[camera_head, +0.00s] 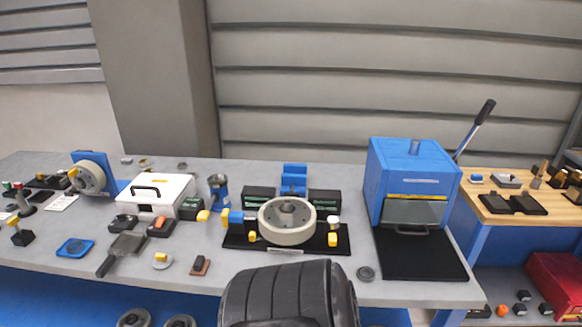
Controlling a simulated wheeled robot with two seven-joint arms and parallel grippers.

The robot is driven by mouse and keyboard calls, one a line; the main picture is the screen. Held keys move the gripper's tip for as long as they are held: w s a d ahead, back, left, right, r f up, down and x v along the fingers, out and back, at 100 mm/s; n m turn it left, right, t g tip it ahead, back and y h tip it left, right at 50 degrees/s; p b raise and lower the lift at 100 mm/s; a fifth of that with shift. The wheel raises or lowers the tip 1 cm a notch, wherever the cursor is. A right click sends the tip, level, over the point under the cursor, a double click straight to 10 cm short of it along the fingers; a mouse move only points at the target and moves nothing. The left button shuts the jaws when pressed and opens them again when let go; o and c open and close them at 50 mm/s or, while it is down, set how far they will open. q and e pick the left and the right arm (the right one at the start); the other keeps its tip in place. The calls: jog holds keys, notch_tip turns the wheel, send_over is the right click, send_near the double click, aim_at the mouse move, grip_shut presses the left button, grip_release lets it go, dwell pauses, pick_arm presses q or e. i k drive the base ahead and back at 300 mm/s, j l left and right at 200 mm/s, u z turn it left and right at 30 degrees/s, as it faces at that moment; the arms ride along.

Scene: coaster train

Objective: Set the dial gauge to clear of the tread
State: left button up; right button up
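A pale grey wheel (288,222) lies flat on a black fixture base (308,250) in the middle of the grey bench. A small blue block (236,218) stands on the base left of the wheel, and a white-topped post (333,222) stands at its right. Yellow knobs (253,237) sit near the wheel's rim. I cannot tell which of these parts is the dial gauge, nor whether anything touches the tread. Neither of my grippers is in view.
A blue press (411,180) with a raised lever stands to the right. A white case (157,193), a flat dark tool (124,250) and a blue tray (75,248) are to the left. A dark rounded shape, perhaps mine, covers the bench's front middle.

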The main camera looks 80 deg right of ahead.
aim_at(332, 228)
jog(key=k+l+z, duration=0.1)
jog(key=k+z, duration=0.3)
jog(key=k+l+z, duration=0.2)
jog(key=k+z, duration=0.15)
jog(key=z, duration=1.75)
